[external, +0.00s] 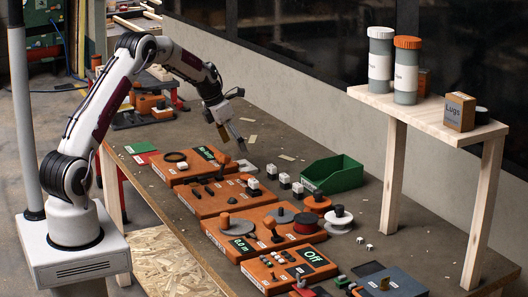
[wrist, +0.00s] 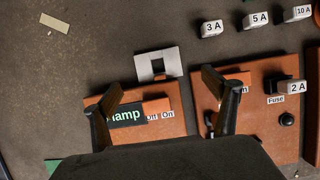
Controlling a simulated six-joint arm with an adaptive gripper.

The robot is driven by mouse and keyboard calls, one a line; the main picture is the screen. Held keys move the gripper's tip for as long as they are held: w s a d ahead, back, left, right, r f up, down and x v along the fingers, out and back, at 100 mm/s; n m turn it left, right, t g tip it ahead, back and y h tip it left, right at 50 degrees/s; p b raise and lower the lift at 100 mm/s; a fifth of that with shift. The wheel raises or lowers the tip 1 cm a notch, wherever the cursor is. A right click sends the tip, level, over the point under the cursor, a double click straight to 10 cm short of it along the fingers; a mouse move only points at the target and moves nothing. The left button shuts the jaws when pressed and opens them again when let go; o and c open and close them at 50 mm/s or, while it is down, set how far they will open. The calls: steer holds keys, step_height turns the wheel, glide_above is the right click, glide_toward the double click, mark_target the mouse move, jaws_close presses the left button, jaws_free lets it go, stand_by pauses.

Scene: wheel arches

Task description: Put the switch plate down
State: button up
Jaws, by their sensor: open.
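The switch plate (wrist: 143,65) is a flat grey plate with a square opening. In the wrist view it lies beside the far edge of the left orange panel (wrist: 169,128); I cannot tell whether it overlaps that edge. It also shows in the external view as a pale piece (external: 246,165) on the bench. My gripper (wrist: 166,86) is open, with its two fingers spread wide and nothing held between them. The plate lies just beyond the gap between the fingertips. In the external view my gripper (external: 240,147) points down near the panel with the lit sign (external: 206,153).
White fuse blocks (wrist: 258,19) stand in a row past the second orange panel (wrist: 270,75). A green bin (external: 335,176) sits behind them. A wooden shelf (external: 420,117) with two canisters stands at right. Bare bench (wrist: 90,55) lies left of the plate.

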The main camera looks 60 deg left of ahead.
steer(key=shift+x, duration=0.8)
steer(key=shift+s+a+x, duration=0.1)
steer(key=shift+x, duration=0.75)
steer(key=shift+s+a+x, duration=0.1)
steer(key=shift+x, duration=1.7)
steer(key=c, duration=1.3)
steer(key=shift+r, duration=0.2)
step_height(320, 180, up, 10)
steer(key=shift+f, duration=0.15)
